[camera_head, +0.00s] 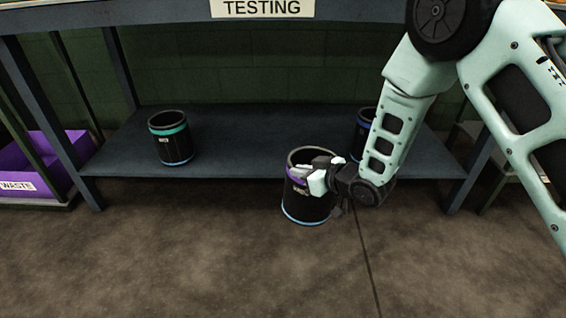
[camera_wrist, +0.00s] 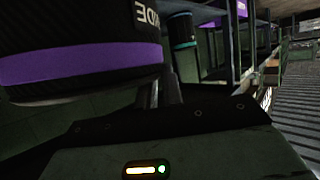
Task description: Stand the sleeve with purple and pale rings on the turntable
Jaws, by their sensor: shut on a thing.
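The sleeve with purple and pale rings (camera_head: 308,207) is a black, hollow cylinder with a purple ring near its top and a pale blue ring at its bottom. My gripper (camera_head: 318,176) is shut on its upper wall and holds it upright in front of the low shelf, apparently above the floor. In the wrist view the sleeve (camera_wrist: 85,65) fills the upper left, its purple band and part of a white label close to the fingers (camera_wrist: 160,95). I cannot make out the turntable in either view.
A sleeve with teal and pale blue rings (camera_head: 171,142) stands on the low shelf (camera_head: 240,150) at left. Another with a blue ring (camera_head: 362,125) stands at right, partly hidden by my arm. A purple waste bin (camera_head: 35,165) sits at far left. A TESTING sign (camera_head: 262,8) marks the bench.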

